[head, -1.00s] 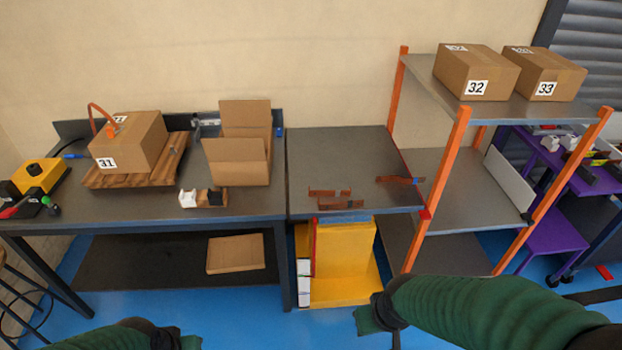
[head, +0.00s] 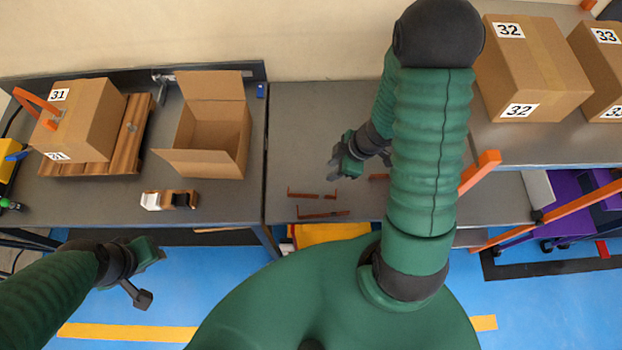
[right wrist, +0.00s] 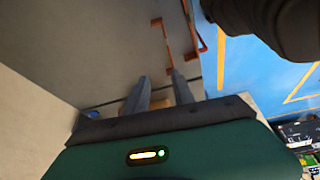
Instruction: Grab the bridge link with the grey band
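Several copper-coloured links lie on the grey table right of the open box. The back one (head: 303,193) has a greyish gap near its right end, which may be the grey band; it is too small to be sure. A longer link (head: 323,214) lies in front of it. Another (head: 379,177) is partly hidden by my right arm. My right gripper (head: 334,176) is above the table, behind and right of the back link. In the right wrist view its fingers (right wrist: 160,92) are apart and empty, with links (right wrist: 168,55) beyond them. My left gripper (head: 150,275) hangs low, off the table; its opening is unclear.
An open cardboard box (head: 205,135), a box marked 31 (head: 85,120) on a wooden pallet and a small white-and-brown part (head: 168,200) are on the left table. A rack with boxes 32 (head: 535,70) and 33 (head: 603,65) stands at right. The back of the link table is bare.

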